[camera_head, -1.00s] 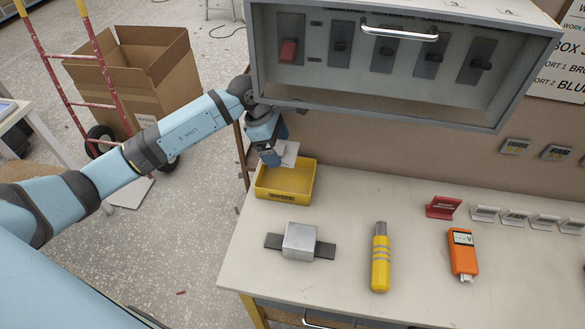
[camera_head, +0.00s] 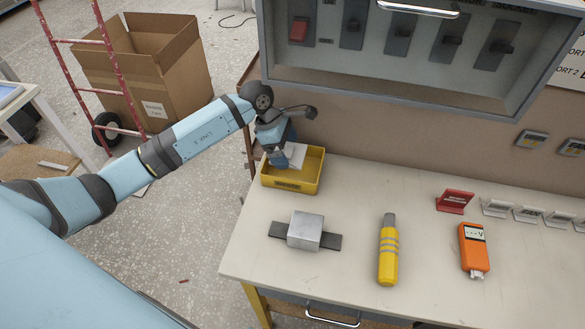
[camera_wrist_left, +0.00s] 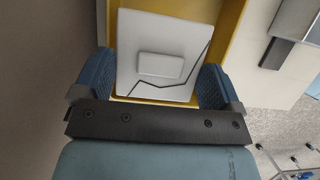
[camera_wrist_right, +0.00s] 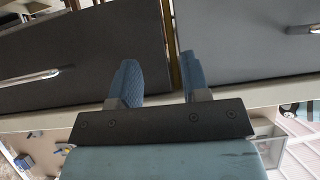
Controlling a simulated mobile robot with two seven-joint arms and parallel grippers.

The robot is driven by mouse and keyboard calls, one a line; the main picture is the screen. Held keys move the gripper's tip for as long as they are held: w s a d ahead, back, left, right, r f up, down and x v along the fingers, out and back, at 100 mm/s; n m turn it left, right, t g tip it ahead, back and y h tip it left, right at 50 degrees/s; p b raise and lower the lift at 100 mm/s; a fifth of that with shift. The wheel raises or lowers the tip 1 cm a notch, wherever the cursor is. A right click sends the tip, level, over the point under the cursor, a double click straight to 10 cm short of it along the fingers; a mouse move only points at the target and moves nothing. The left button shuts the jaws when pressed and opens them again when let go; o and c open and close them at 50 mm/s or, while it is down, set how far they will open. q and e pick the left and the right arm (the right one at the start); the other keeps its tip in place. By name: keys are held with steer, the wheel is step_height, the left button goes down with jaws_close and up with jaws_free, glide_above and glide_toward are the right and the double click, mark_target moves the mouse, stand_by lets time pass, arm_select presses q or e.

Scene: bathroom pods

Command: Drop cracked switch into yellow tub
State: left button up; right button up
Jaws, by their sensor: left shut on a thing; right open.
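The cracked switch (camera_wrist_left: 162,52) is a white square plate with a raised rocker and a dark crack line. In the left wrist view my left gripper (camera_wrist_left: 155,85) is shut on it, one finger at each side edge. In the head view the switch (camera_head: 297,154) and my left gripper (camera_head: 284,155) are over the yellow tub (camera_head: 300,186), low at its opening. The tub also shows behind the switch in the left wrist view (camera_wrist_left: 228,30). Whether the switch touches the tub's floor is hidden. My right gripper (camera_wrist_right: 160,85) is open and empty in the right wrist view, facing grey panels.
On the table (camera_head: 260,265) are a metal block on a dark strip (camera_head: 305,230), a yellow tool (camera_head: 388,255), an orange meter (camera_head: 473,250) and a red stand (camera_head: 455,201). A grey switch cabinet (camera_head: 410,90) hangs close to the right of the left arm.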

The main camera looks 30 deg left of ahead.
arm_select(q)
steer(key=o, duration=0.6)
steer(key=b+v, duration=0.1)
steer(key=v, duration=0.5)
steer(key=shift+a+r, duration=0.15)
steer(key=shift+r, duration=0.25)
steer(key=shift+a+r, duration=0.15)
steer(key=shift+r, duration=0.2)
